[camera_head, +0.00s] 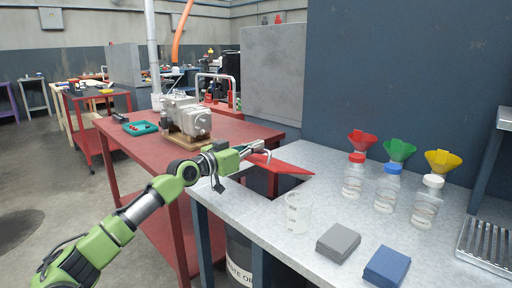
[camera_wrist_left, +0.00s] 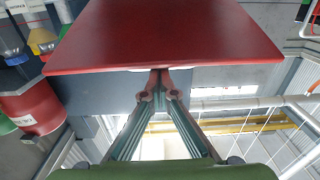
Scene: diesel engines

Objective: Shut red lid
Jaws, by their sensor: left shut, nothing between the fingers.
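The red lid (camera_head: 291,166) is a flat red panel at the far left corner of the grey workbench. Its angle is hard to judge in the head view. In the left wrist view the lid (camera_wrist_left: 170,35) fills the upper middle, with its straight edge facing my gripper. My left gripper (camera_head: 265,151) is shut and empty at the lid's left side. In the wrist view its fingertips (camera_wrist_left: 160,76) meet at the lid's edge; I cannot tell whether they touch it. My right gripper is not in view.
The workbench (camera_head: 265,220) holds a clear beaker (camera_head: 298,212), a grey box (camera_head: 338,243), a blue box (camera_head: 387,266) and capped bottles below coloured funnels. A dark waste-oil bin (camera_head: 239,262) stands underneath. A red table (camera_head: 140,150) with an engine (camera_head: 187,117) is behind my left arm.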

